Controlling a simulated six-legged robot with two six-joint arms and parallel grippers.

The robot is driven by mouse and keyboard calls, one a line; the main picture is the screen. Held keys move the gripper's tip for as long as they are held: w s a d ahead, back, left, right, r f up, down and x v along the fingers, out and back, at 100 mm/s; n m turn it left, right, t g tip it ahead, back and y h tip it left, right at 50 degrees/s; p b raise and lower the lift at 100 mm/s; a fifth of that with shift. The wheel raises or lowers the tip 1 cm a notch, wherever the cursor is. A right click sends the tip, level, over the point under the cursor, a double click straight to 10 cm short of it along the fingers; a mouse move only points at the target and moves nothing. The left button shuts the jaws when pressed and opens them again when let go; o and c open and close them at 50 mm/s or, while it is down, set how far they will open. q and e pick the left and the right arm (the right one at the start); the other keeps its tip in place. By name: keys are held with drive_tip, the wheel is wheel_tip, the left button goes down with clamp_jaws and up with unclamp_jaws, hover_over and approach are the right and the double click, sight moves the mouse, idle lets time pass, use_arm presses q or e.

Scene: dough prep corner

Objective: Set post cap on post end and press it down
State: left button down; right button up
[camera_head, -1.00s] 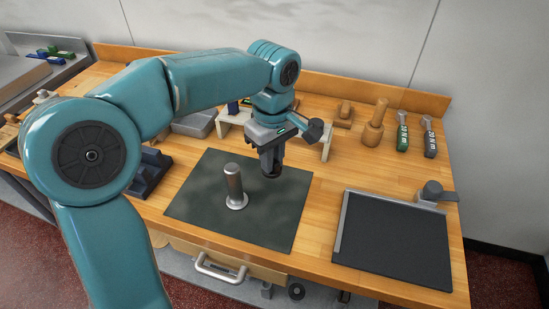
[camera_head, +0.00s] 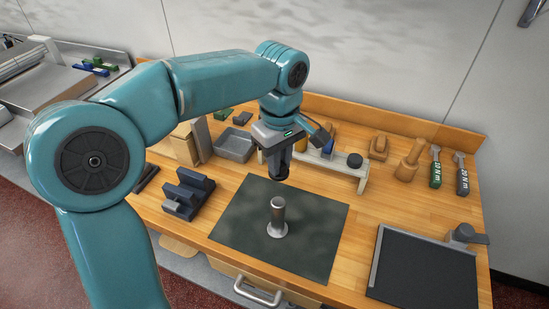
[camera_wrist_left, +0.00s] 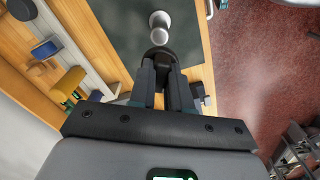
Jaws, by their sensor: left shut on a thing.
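The post (camera_head: 278,213) is a grey metal cylinder standing upright on a round flange, on a dark green mat (camera_head: 318,232). My left gripper (camera_head: 279,166) points down behind the post in the head view and is shut on a dark round post cap (camera_wrist_left: 157,52). The cap sits at the fingertips and is mostly hidden by the fingers in the head view. In the wrist view the post (camera_wrist_left: 159,20) shows just beyond the cap, and the two look apart. My right gripper is not in view.
A pale rack (camera_head: 336,171) with a black round piece (camera_head: 355,160) stands behind the mat. A blue-grey stepped block (camera_head: 188,195) lies left of the mat. A black-topped plate (camera_head: 425,272) lies right. A wooden mallet (camera_head: 410,160) and two torque tools stand at the back right.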

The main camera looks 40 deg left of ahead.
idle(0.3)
use_arm(q)
drive_tip(key=shift+a+f+b, duration=0.1)
drive_tip(key=shift+f+b, duration=0.35)
drive_tip(key=shift+f, duration=0.2)
wheel_tip(320, 180, down, 6)
drive_tip(key=b, duration=0.5)
drive_tip(key=shift+f, duration=0.25)
drive_tip(key=shift+f+b, duration=0.85)
drive_tip(key=shift+f, duration=0.5)
